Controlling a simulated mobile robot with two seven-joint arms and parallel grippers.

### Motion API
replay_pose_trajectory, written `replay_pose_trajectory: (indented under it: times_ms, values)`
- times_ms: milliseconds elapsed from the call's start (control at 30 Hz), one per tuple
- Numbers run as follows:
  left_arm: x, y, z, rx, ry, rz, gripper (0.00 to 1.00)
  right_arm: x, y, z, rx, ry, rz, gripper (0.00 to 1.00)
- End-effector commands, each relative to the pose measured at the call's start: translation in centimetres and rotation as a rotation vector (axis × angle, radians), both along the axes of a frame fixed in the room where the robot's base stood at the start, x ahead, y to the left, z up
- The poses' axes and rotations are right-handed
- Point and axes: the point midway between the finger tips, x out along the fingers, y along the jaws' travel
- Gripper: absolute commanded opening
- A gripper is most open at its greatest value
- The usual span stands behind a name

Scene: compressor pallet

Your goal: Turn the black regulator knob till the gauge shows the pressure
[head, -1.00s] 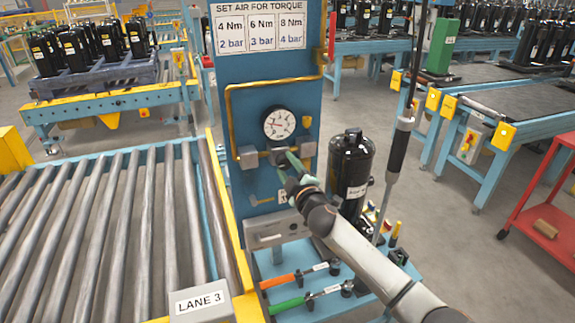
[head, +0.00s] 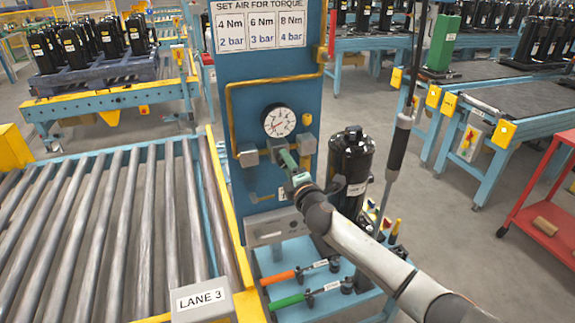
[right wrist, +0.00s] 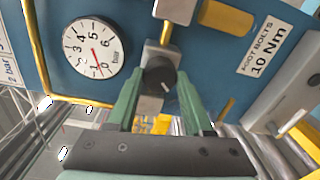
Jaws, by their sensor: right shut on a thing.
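The black regulator knob (right wrist: 158,76) sits below the brass fitting on the blue panel (head: 270,65). My right gripper (right wrist: 158,95) has its green fingers on either side of the knob and is shut on it. In the head view the right gripper (head: 288,160) reaches the panel below the gauge, and it hides most of the knob. The round white gauge (head: 279,121) also shows in the right wrist view (right wrist: 94,47), marked 0 to 6 bar. Its red needle points near the low end, between about 0 and 1. My left gripper is not in view.
A sign (head: 262,26) pairs 4 Nm with 2 bar, 6 with 3, 8 with 4. A label (right wrist: 267,47) reads 10 Nm. A black compressor (head: 351,165) stands right of the panel, near a hanging tool (head: 398,150). A roller conveyor (head: 110,230) lies left.

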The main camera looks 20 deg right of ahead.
Motion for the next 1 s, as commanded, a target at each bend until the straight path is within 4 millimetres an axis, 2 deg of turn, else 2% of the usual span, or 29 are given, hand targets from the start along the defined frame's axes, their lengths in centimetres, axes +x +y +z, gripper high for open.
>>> replay_pose_trajectory:
  times_ms: [533,567,800,1000]
  values:
    - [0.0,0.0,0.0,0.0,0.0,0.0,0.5,-0.01,-0.03,-0.09,-0.025,0.001,-0.001,0.0]
    - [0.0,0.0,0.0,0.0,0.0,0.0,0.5,-0.01,-0.03,-0.08,-0.025,0.001,-0.001,0.54]
    - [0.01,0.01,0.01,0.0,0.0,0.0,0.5,-0.01,-0.03,-0.05,-0.022,0.0,0.0,0.81]
    - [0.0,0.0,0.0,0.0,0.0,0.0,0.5,0.0,-0.01,-0.02,-0.021,0.0,-0.001,0.81]
